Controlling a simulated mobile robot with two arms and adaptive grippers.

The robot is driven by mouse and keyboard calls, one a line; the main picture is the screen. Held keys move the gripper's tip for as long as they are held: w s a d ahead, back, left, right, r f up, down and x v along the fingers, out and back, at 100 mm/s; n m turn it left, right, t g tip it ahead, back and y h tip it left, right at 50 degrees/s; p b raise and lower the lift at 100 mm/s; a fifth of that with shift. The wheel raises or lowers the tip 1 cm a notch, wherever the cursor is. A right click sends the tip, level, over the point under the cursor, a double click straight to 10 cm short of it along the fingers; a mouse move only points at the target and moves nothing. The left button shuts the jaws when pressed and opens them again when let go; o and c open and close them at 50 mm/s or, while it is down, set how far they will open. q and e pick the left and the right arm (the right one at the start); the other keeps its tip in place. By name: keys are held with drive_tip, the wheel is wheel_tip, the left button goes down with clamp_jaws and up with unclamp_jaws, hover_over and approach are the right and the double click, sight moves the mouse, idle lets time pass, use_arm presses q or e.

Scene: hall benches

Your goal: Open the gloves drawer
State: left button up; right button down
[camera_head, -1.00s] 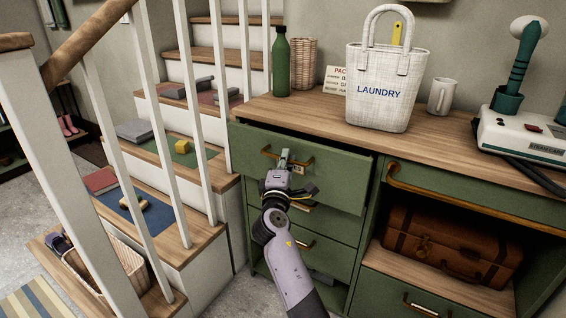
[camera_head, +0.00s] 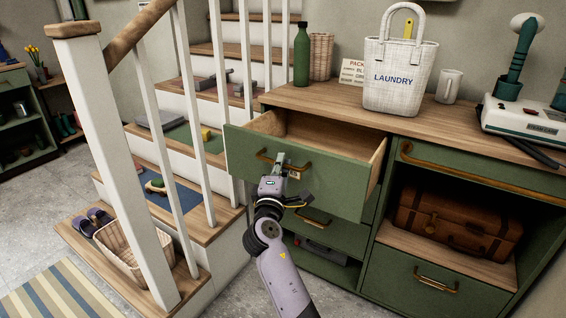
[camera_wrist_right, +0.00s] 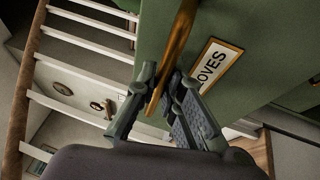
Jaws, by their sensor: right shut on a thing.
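The gloves drawer (camera_head: 312,186) is the green top-left drawer of the cabinet. It stands well out, and the wooden inside that shows looks empty. Its brass handle (camera_head: 268,158) runs across the front. In the right wrist view a framed label (camera_wrist_right: 217,66) on the green front reads "OVES", its start cut off. My right gripper (camera_head: 281,167) is shut on the handle; in the right wrist view its fingers sit on both sides of the brass bar (camera_wrist_right: 178,45). My left gripper is not in view.
A laundry bag (camera_head: 398,82), a green bottle (camera_head: 302,55) and a white mug (camera_head: 448,87) stand on the cabinet top (camera_head: 350,108). White stair balusters and a newel post (camera_head: 120,170) stand left of the drawer. A suitcase (camera_head: 455,218) fills the open shelf at right.

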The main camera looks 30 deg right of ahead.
drive_tip(key=c, duration=1.8)
unclamp_jaws()
drive_tip(key=shift+c, duration=0.2)
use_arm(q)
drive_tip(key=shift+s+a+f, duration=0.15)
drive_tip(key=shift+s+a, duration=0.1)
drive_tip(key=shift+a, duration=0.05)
use_arm(e)
drive_tip(key=shift+o, duration=0.8)
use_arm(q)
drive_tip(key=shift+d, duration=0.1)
use_arm(e)
drive_tip(key=shift+a, duration=0.1)
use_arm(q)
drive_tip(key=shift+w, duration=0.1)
use_arm(e)
drive_tip(key=v, duration=0.7)
drive_tip(key=shift+s, duration=0.25)
drive_tip(key=shift+f, duration=0.15)
